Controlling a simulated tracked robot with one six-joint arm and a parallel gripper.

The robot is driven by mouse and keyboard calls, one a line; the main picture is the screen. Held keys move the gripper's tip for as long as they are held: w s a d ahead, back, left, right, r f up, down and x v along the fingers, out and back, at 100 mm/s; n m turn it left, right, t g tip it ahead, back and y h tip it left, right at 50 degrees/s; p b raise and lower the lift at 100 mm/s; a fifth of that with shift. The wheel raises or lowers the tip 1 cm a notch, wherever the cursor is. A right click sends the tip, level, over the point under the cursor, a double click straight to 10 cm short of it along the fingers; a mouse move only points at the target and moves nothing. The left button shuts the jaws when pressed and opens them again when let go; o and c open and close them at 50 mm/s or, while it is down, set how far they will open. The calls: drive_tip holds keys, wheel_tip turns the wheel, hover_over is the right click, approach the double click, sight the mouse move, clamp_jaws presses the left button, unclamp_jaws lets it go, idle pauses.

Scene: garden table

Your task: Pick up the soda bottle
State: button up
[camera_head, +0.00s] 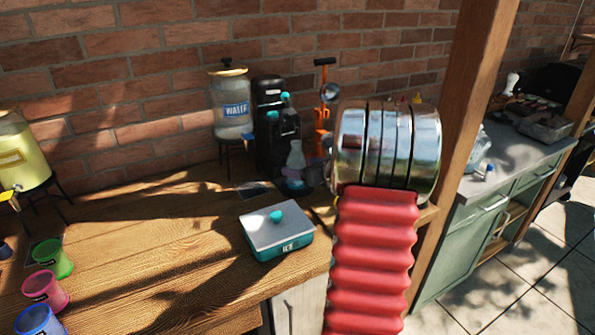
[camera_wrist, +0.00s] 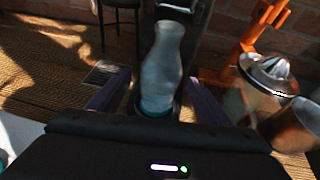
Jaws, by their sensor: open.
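The soda bottle (camera_wrist: 160,62) is pale and translucent with a teal base. In the wrist view it stands upright between the two dark purple fingers of my gripper (camera_wrist: 157,85). The fingers are apart, one on each side, and dark gaps show beside the bottle. In the head view the bottle (camera_head: 296,156) shows in front of a black soda machine (camera_head: 270,115) with teal parts. My red and chrome arm hides most of my gripper there. Whether the bottle is attached to the machine is hard to tell.
An orange press with a metal juicer cone (camera_wrist: 272,72) stands close right of my gripper. A water dispenser (camera_head: 231,100) is left of the machine. A teal ice box (camera_head: 276,230) sits in front. Colored cups (camera_head: 45,290) stand far left; the wooden middle is clear.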

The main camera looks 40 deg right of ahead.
sight(300, 147)
drive_tip(key=shift+x, duration=1.7)
drive_tip(key=shift+c, duration=0.6)
drive_tip(key=c, duration=1.5)
drive_tip(key=shift+c, duration=0.2)
drive_tip(key=shift+s+r, duration=0.1)
drive_tip(key=shift+r, duration=0.15)
drive_tip(key=shift+s+r, duration=0.1)
drive_tip(key=shift+r, duration=3.2)
drive_tip(key=s+a, duration=0.3)
drive_tip(key=s, duration=0.6)
drive_tip(key=s+a, duration=0.3)
drive_tip(key=s, duration=0.6)
drive_tip(key=shift+s, duration=0.3)
